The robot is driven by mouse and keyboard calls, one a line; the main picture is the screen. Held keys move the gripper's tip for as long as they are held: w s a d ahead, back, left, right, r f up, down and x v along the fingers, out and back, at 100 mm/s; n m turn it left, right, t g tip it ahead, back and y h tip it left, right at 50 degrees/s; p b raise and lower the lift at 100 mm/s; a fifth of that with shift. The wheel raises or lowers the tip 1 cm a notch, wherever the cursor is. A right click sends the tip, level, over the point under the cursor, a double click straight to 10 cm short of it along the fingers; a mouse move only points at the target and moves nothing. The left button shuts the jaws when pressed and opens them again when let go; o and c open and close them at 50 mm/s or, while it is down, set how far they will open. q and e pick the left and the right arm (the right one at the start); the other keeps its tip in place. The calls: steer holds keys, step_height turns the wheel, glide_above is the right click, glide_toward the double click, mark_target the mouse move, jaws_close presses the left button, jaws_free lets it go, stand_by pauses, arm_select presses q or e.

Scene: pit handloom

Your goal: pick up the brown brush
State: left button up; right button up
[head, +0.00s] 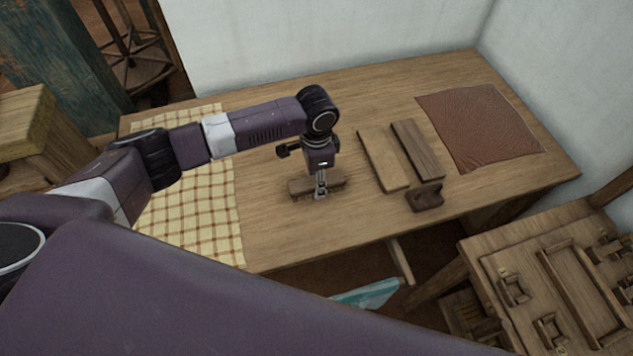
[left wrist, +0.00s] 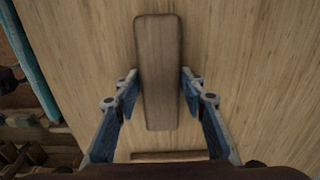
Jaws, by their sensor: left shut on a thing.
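The brown brush (head: 299,187) lies near the middle of the wooden table, seen as an oblong brown block. In the left wrist view the brush (left wrist: 158,65) runs lengthwise between the two fingers. My left gripper (head: 321,191) reaches down from above and is shut on the brush, with one finger on each long side. The left wrist view also shows the gripper's fingertips (left wrist: 158,82) at the brush's sides. The brush appears to be at table level; I cannot tell whether it touches the wood. My right gripper is not in view.
The table (head: 280,240) also carries a checked cloth (head: 190,225) at left, a light board (head: 383,160), a darker board (head: 418,149), a dark brown carved block (head: 425,197) and a red-brown cloth (head: 480,125). A wooden frame (head: 520,265) stands at lower right.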

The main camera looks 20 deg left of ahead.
arm_select(q)
steer(key=shift+r, duration=0.6)
step_height(320, 180, up, 19)
steer(key=b, duration=0.2)
